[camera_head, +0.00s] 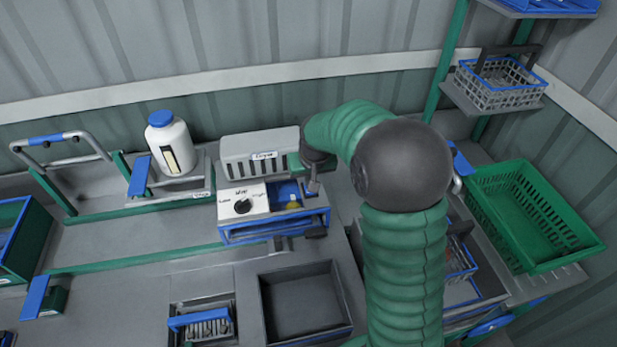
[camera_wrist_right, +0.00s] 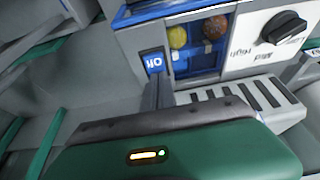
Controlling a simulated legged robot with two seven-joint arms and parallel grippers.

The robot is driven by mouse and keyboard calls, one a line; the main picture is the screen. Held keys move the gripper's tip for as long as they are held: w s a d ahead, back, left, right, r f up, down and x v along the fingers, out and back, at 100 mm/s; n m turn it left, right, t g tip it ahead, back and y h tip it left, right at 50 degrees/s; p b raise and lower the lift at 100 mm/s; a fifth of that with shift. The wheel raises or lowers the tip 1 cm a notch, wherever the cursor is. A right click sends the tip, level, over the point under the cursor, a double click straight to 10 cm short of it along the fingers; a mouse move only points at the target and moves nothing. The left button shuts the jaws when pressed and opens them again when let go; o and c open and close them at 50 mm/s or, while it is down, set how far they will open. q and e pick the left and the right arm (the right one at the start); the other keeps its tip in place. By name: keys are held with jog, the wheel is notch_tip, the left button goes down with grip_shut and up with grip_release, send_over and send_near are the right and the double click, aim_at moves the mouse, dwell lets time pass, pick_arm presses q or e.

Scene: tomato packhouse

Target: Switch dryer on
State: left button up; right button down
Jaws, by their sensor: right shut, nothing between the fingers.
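The dryer (camera_head: 262,152) is a grey slotted unit with a "Dryer" label. Below it are a white panel with a black knob (camera_head: 243,206) and a blue-framed tray (camera_head: 270,234). In the right wrist view, which is turned over, the knob (camera_wrist_right: 285,28) also shows. There a blue switch (camera_wrist_right: 154,64) reads "Off". My right gripper (camera_head: 314,186) is at the dryer's right side, shut and empty. Its fingertips (camera_wrist_right: 158,82) are right at the switch; I cannot tell whether they touch. In the head view my arm and gripper hide the switch. My left gripper is not in view.
Two round fruits (camera_wrist_right: 195,32) lie in the blue compartment beside the switch. A white bottle (camera_head: 172,145) stands left of the dryer. A green crate (camera_head: 535,215) is at the right, and an empty grey bin (camera_head: 305,303) is in front.

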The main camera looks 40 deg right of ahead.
jog(key=shift+d+r+p, duration=0.1)
jog(key=shift+r+p, duration=0.1)
jog(key=shift+p, duration=0.4)
jog(key=shift+f, duration=0.4)
jog(key=shift+s+a+f, duration=0.15)
jog(key=shift+s+a, duration=0.25)
jog(key=shift+s, duration=0.35)
